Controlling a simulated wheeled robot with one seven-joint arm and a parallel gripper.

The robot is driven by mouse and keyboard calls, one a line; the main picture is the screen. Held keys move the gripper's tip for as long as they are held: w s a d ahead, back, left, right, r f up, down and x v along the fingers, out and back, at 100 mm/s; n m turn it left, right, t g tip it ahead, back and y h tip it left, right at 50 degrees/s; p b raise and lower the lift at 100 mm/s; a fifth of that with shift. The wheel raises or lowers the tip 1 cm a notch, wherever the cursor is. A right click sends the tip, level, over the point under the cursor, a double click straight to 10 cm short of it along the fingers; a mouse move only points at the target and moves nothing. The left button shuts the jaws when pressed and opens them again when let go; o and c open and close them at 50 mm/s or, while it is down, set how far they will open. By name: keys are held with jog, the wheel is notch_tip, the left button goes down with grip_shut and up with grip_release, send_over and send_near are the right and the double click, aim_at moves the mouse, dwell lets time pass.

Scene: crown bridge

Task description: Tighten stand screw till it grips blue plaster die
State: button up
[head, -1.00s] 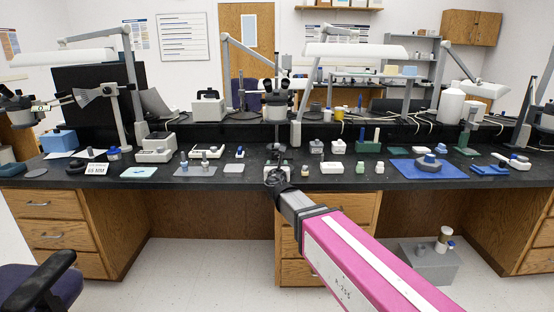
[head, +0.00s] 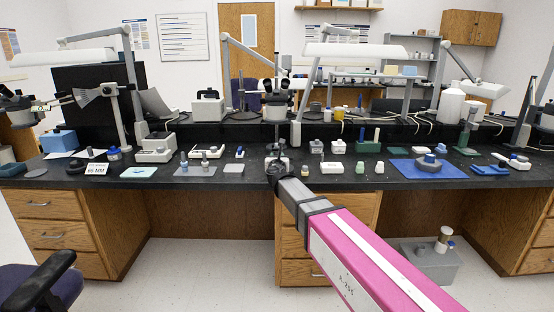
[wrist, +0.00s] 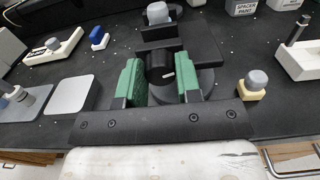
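In the wrist view my gripper (wrist: 162,85) has two green-padded fingers standing well apart. A dark cylindrical knob (wrist: 160,68) with a small white mark lies between them, and I take it for the stand screw. Its sides come close to both pads; I cannot tell whether they touch. Behind it is the black stand (wrist: 195,52), with a grey-blue rounded piece at its top, likely the plaster die (wrist: 157,13). In the head view my gripper (head: 281,166) is at the bench's middle, below the microscope, and hides most of the stand.
A small grey-topped piece on a yellowish base (wrist: 252,88) stands close right of the gripper. A grey plate (wrist: 73,92) lies to the left. White blocks and jars stand farther off. The microscope (head: 276,95) stands behind the arm on the black bench (head: 330,183).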

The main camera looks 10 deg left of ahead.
jog(key=shift+m, duration=0.5)
jog(key=m, duration=1.1)
jog(key=shift+d+f, duration=0.1)
jog(key=shift+d, duration=0.05)
jog(key=shift+m, duration=0.3)
jog(key=o, duration=0.9)
jog(key=shift+o, duration=0.2)
jog(key=v, duration=1)
jog(key=shift+s, duration=0.4)
